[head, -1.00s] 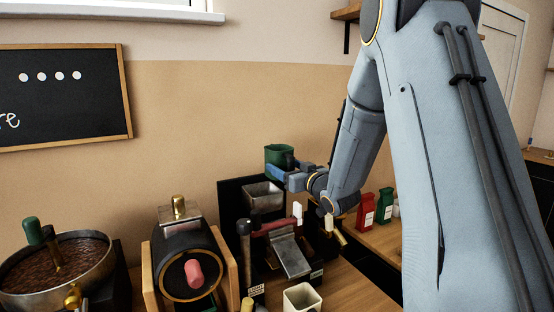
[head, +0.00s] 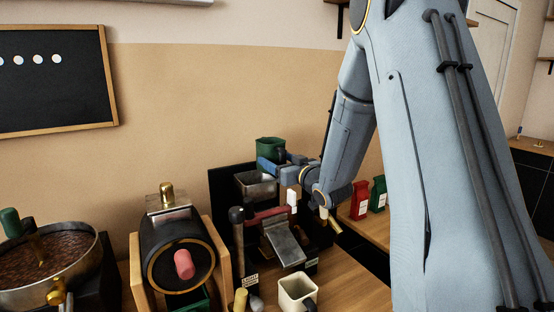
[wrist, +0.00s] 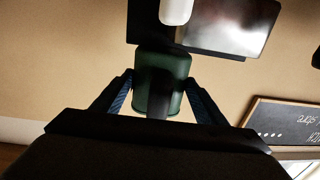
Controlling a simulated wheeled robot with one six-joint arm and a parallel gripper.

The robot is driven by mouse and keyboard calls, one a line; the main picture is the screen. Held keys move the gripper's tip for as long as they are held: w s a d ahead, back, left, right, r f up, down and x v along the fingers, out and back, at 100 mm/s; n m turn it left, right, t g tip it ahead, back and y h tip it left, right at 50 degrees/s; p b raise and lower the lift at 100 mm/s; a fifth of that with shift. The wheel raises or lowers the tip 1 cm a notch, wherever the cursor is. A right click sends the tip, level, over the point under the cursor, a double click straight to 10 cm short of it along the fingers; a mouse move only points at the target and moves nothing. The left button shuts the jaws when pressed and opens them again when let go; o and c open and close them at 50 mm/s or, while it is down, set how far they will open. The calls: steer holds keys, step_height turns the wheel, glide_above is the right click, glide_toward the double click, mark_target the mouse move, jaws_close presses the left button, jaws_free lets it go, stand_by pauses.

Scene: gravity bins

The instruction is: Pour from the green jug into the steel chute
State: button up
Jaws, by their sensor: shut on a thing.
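The green jug (head: 269,149) is held above and slightly to the right of a steel hopper (head: 257,186) on a black backboard. It looks about upright; its contents are hidden. A sloping steel chute (head: 286,244) lies lower and in front. My gripper (head: 272,167) is shut on the jug. In the wrist view, which is upside down, the green jug (wrist: 178,68) sits between my gripper's (wrist: 160,95) two blue-padded fingers. A steel surface (wrist: 228,22) shows close beyond it; I cannot tell whether it is the hopper.
A hammer-like tool with a red handle (head: 266,215) stands over the chute. A white mug (head: 296,290) stands in front. A drum with a pink knob (head: 184,264) and a pan of brown grains (head: 45,262) are left. Red (head: 360,200) and green (head: 378,193) packets stand right.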

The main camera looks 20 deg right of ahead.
steer(key=n+b, duration=0.1)
steer(key=d+n+b, duration=0.1)
steer(key=n, duration=0.1)
steer(key=r+n+b, duration=0.1)
steer(key=shift+w+d+n, duration=0.25)
steer(key=shift+d+n, duration=0.05)
steer(key=shift+d, duration=0.1)
steer(key=n+b, duration=0.4)
steer(key=shift+w+d+r, duration=0.1)
steer(key=shift+d, duration=0.2)
steer(key=shift+r, duration=0.1)
steer(key=shift+n+b, duration=1.8)
steer(key=shift+b, duration=0.35)
steer(key=shift+a+f+n+b, duration=0.25)
steer(key=shift+f+n+b, duration=0.2)
steer(key=shift+n+b, duration=1.1)
stand_by(1.2)
steer(key=shift+a+b, duration=0.1)
steer(key=shift+b, duration=0.95)
